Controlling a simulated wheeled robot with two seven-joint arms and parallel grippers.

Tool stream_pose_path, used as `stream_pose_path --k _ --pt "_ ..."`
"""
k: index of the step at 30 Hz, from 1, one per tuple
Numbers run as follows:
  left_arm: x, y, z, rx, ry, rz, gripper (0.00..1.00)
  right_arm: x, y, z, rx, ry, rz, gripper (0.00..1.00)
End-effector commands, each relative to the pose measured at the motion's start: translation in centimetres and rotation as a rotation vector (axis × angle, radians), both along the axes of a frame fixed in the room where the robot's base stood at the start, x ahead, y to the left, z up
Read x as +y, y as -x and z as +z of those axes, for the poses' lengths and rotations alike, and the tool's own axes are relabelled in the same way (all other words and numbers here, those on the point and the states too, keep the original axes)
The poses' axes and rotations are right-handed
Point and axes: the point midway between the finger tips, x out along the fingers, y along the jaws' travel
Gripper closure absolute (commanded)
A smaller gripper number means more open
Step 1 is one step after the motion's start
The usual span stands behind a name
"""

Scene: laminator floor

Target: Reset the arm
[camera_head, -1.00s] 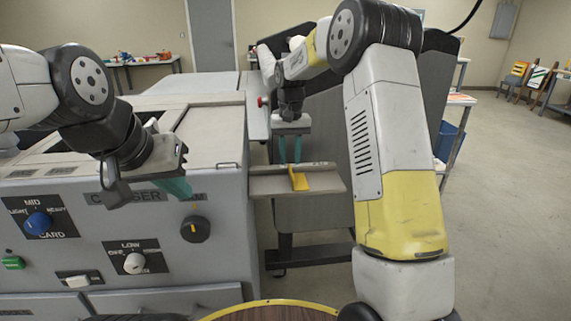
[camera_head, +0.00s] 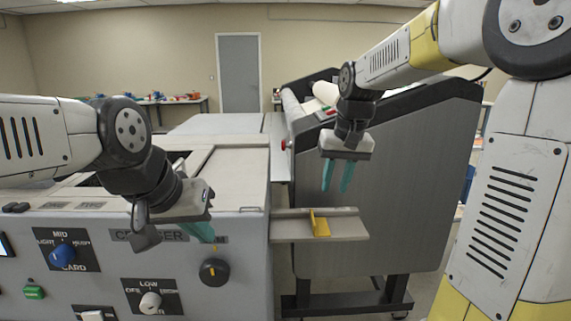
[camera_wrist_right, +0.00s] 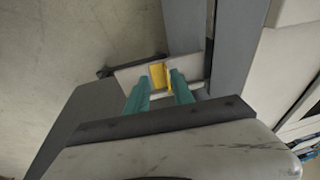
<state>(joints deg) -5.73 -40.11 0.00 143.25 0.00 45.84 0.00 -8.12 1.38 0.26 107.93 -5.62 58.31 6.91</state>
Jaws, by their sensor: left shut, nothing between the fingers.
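My right gripper (camera_head: 338,184) hangs fingers down in the head view. Its two teal fingers are apart with nothing between them. It is above and slightly right of a yellow block (camera_head: 320,224) on the narrow side shelf (camera_head: 350,230) of the grey machine. In the right wrist view the open fingers (camera_wrist_right: 160,84) appear on either side of the yellow block (camera_wrist_right: 159,75), which lies beyond them. My left gripper (camera_head: 204,236) is in front of the machine's panel, left of the black knob. Its teal fingers are partly hidden by its own body; it is shut and empty.
The grey control cabinet (camera_head: 225,275) fills the lower left, with a blue knob (camera_head: 66,252) and a white knob (camera_head: 150,302). A large grey panel (camera_head: 390,190) stands behind the shelf. A grey door (camera_head: 239,75) and a table (camera_head: 180,102) are at the back.

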Motion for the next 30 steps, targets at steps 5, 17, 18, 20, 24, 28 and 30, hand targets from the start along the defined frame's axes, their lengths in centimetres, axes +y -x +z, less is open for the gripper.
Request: stream_pose_path --k 5,17,18,20,24,28,30 --pt "0.0 0.0 0.0 0.000 0.000 0.000 1.00 -1.3 7.3 2.0 -0.114 -0.037 0.001 0.71" --pt "0.0 0.0 0.0 0.000 0.000 0.000 1.00 -1.9 18.3 0.0 -0.300 -0.088 -0.002 0.71" --pt "0.0 0.0 0.0 0.000 0.000 0.000 1.00 -1.9 18.7 -0.2 -0.306 -0.089 -0.001 0.71" --pt "0.0 0.0 0.0 0.000 0.000 0.000 1.00 -1.9 19.0 -0.4 -0.313 -0.091 -0.001 0.71" --pt "0.0 0.0 0.0 0.000 0.000 0.000 1.00 -1.9 19.2 -0.5 -0.316 -0.091 -0.001 0.71" --pt "0.0 0.0 0.0 0.000 0.000 0.000 1.00 -1.9 19.2 -0.4 -0.315 -0.091 -0.001 0.71" --pt "0.0 0.0 0.0 0.000 0.000 0.000 1.00 -1.9 19.2 -0.4 -0.315 -0.091 -0.001 0.71"
